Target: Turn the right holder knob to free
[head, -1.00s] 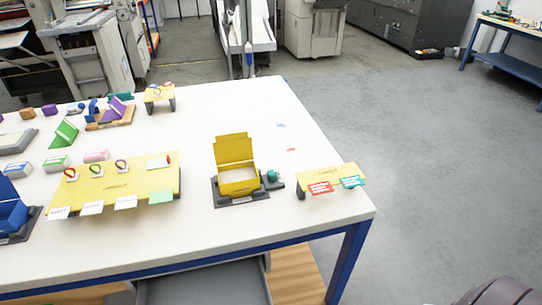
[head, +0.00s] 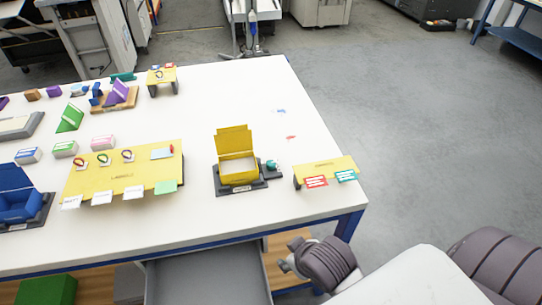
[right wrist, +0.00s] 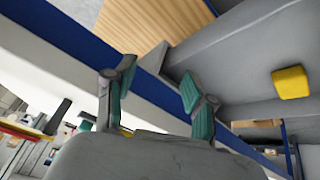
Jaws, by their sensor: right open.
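The right holder is a dark base (head: 222,188) on the white table, with an open yellow box (head: 238,160) in it. A small teal knob (head: 271,164) is at the base's right side; its setting is too small to read. My right gripper (head: 284,263) is low beyond the table's front edge, below and in front of the holder, apart from the knob. In the right wrist view its two teal-padded fingers (right wrist: 158,78) are spread with nothing between them. The knob does not show in that view. My left gripper is out of view.
A grey drawer (head: 205,278) stands open under the table, near my right gripper. A yellow label stand (head: 325,172) with red and teal tags is right of the holder. A blue box (head: 18,205) and a yellow label board (head: 120,178) are to the left.

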